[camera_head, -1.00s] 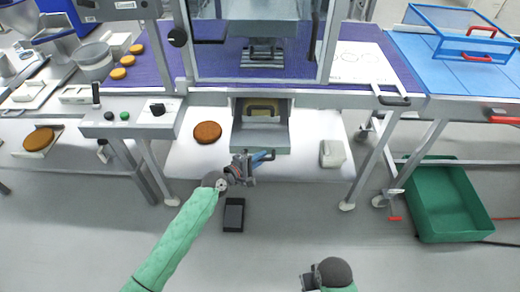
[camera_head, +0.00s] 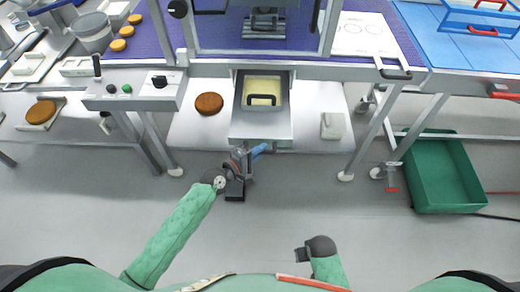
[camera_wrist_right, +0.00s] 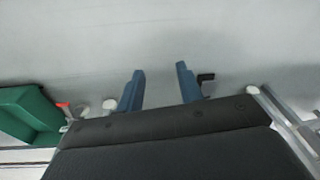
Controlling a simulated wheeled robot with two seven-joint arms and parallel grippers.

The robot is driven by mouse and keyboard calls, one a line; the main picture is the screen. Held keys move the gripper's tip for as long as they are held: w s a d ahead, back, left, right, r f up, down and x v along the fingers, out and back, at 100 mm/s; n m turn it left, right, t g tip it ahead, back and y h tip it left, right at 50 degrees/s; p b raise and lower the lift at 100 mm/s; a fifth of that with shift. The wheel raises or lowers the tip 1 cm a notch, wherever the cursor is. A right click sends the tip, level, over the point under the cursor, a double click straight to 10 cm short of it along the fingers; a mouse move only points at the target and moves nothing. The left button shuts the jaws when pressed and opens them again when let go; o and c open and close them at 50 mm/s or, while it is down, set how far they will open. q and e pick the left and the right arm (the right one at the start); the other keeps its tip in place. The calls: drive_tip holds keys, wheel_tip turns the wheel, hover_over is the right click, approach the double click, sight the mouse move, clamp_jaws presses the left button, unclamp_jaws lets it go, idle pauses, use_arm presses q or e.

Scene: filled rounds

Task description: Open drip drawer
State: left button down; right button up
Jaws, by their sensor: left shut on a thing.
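The drip drawer (camera_head: 263,124) is a grey box under the machine's middle. It stands pulled out toward me, and a pale yellow tray with a dark handle (camera_head: 263,99) shows inside it. My left gripper (camera_head: 255,153) is at the drawer's front edge, left of its middle, shut on the drawer's front; its fingers partly hide the hold. My right gripper (camera_head: 303,254) is low in the head view, away from the drawer. In the right wrist view its two blue fingers (camera_wrist_right: 160,88) stand apart with nothing between them.
A brown round (camera_head: 209,103) lies on the white shelf left of the drawer, and a white block (camera_head: 333,126) lies to the right. A green crate (camera_head: 413,195) stands on the floor at right. Machine legs flank the drawer.

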use_arm(q)
drive_tip(key=c, duration=1.4)
unclamp_jaws()
drive_tip(key=shift+a, duration=0.1)
